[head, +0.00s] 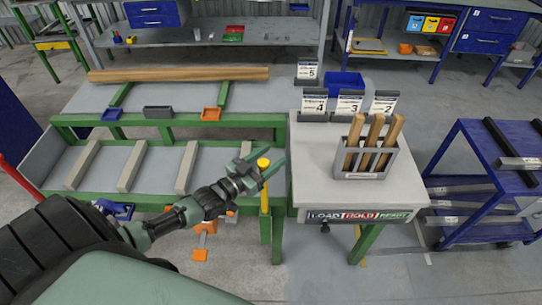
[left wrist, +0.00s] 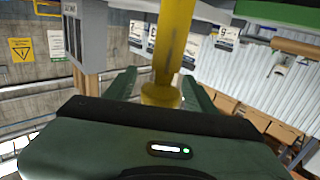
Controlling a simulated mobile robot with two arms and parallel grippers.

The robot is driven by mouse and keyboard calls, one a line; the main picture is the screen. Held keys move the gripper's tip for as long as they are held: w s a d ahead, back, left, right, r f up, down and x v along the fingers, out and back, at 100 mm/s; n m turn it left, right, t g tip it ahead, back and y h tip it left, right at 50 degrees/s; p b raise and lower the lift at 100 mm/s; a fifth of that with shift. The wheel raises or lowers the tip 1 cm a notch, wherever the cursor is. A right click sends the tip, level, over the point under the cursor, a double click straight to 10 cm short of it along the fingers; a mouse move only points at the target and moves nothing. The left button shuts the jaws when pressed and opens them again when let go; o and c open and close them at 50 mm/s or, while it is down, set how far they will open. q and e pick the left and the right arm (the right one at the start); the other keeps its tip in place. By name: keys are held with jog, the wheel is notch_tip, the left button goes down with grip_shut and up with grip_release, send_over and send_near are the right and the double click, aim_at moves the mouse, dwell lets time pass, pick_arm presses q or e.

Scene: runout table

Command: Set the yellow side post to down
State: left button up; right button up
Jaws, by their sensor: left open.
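The yellow side post (head: 264,198) stands upright at the right end of the green-framed runout table, with a round cap on top. My left gripper (head: 263,168) is at the top of the post, fingers open. In the left wrist view the yellow post (left wrist: 174,45) runs between the two spread fingers of my left gripper (left wrist: 160,92). A gap shows on each side of its flared end, so the fingers look apart from it. My right gripper is in neither view.
Just right is a grey-topped stand (head: 308,165) with a rack (head: 365,163) of wooden sticks, number cards and a LOAD/HOLD/READY strip (head: 365,215). Long wooden boards (head: 180,74) lie at the back. A blue cart (head: 475,165) stands far right.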

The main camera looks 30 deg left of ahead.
pick_arm(q)
jog(key=shift+c, duration=0.3)
grip_shut()
dwell(1.2)
